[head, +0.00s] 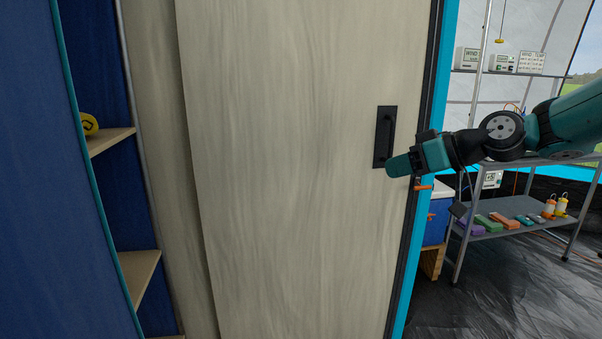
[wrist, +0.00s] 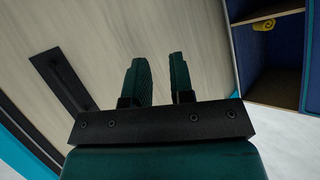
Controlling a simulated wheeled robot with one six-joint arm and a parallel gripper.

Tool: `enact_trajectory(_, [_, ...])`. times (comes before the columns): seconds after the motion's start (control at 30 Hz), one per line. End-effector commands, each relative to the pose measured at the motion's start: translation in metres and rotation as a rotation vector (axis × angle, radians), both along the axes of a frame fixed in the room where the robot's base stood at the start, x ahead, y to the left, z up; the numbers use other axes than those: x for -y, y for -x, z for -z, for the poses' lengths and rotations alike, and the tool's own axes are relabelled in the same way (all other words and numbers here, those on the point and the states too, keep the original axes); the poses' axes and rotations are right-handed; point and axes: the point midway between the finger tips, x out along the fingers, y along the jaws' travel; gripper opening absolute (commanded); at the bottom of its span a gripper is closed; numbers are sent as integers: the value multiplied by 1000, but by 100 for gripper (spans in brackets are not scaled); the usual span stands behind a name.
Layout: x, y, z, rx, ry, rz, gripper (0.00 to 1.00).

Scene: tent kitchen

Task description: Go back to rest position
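My gripper (head: 399,164) is in front of the right part of a pale wood-grain door panel, close to the lower end of its black handle (head: 385,137). In the wrist view my gripper (wrist: 158,62) has its two green fingers apart with nothing between them. The handle (wrist: 63,80) lies to the left of the fingers there, outside their grip. My arm reaches in from the right of the head view. I cannot tell whether the fingertips touch the panel.
The wooden panel (head: 300,180) fills the middle. On the left, a blue cabinet has open shelves (head: 112,140) with a yellow object (head: 89,124). A metal rack (head: 510,229) with colored items stands at the right. Dark floor (head: 505,290) lies clear at lower right.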

Motion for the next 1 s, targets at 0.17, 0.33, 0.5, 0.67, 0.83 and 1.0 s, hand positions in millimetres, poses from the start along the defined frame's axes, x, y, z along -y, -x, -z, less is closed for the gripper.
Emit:
enact_trajectory(0.17, [-67,128,17,-286,189,-58,22])
enact_trajectory(0.33, [-76,228,41,-478,344,-53,22])
enact_trajectory(0.5, [-63,305,63,-610,475,-29,22])
enact_trajectory(0.67, [-50,335,44,-669,533,-5,22])
enact_trajectory(0.83, [-50,335,1,-667,531,-7,22])
enact_trajectory(1.0, [-51,334,-55,-665,530,-7,22])
